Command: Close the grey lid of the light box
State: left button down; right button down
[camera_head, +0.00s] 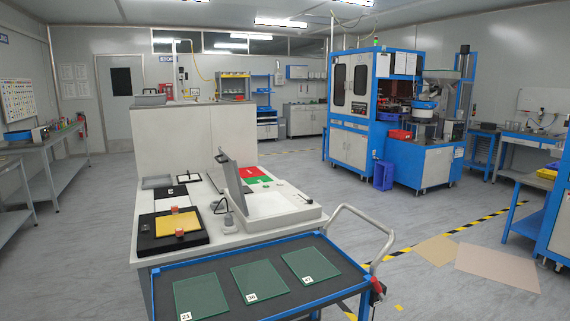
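The light box (278,208) is a white, shallow box on the white worktable in the middle of the camera_head view. Its grey lid (234,187) stands open, tilted up along the box's left side. The box's pale inside shows. Neither of my grippers is in view.
A blue-rimmed cart (330,296) with green glass plates (260,283) stands in front of the worktable. A black tray with a yellow panel (178,222) and small red items lies left of the box. A blue and white machine (351,140) stands behind.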

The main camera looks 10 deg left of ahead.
aim_at(230, 166)
jog(key=i+j+z, duration=0.1)
jog(key=j+z, duration=0.5)
jog(key=z, duration=0.2)
jog(key=j+z, duration=0.7)
jog(key=z, duration=0.15)
